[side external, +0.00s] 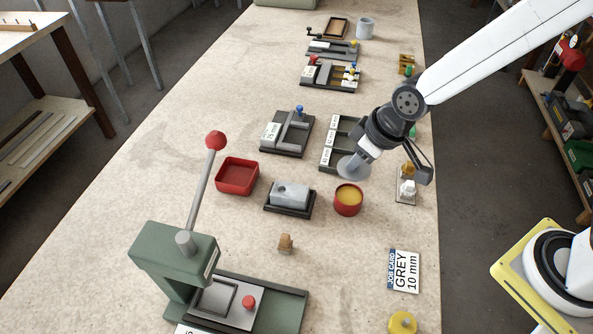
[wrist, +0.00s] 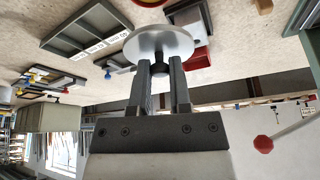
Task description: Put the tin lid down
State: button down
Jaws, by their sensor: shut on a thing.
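The tin lid (side external: 353,167) is a round grey metal disc, held tilted in the side view. My gripper (side external: 366,154) is shut on its knob and holds it in the air. In the wrist view the lid (wrist: 152,44) spans beyond both fingers of my gripper (wrist: 160,72), with the dark knob between them. An open red tin (side external: 348,200) with yellow contents stands on the bench, just below the lid in the side view. The lid appears apart from the tin; its exact height is unclear.
A grey block on a dark stand (side external: 290,196) and a red tray (side external: 237,176) lie left of the tin. A compartment tray (side external: 336,151) is behind. A green press (side external: 180,255) stands front left. Bare bench lies between the tin and the job card (side external: 404,271).

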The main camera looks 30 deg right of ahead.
jog(key=w+a+f+n+g+y, duration=0.1)
jog(key=w+a+n, duration=0.2)
jog(key=n, duration=0.1)
jog(key=w+a+f+n+g+y, duration=0.1)
jog(key=w+a+n, duration=0.2)
jog(key=n, duration=0.1)
jog(key=w+a+f+n+g, duration=0.1)
jog(key=w+a+f+n, duration=0.1)
jog(key=w+a+n, duration=0.1)
jog(key=shift+w+a+f+n+g+y, duration=0.1)
jog(key=shift+w+a+n+g+y, duration=0.2)
jog(key=shift+w+a+n+y, duration=0.25)
jog(key=shift+w+a+f+n+g+h, duration=0.2)
jog(key=shift+w+a+n+g+h, duration=0.1)
jog(key=shift+a+n, duration=0.3)
jog(key=shift+a, duration=0.1)
send_near(215, 227)
jog(key=f, duration=0.1)
jog(key=d+f, duration=0.1)
jog(key=f, duration=0.1)
jog(key=shift+f, duration=0.2)
jog(key=shift+a, duration=0.1)
jog(key=shift+a+f, duration=0.15)
jog(key=shift+a, duration=0.1)
jog(key=shift+a+f, duration=1)
jog(key=shift+a, duration=0.2)
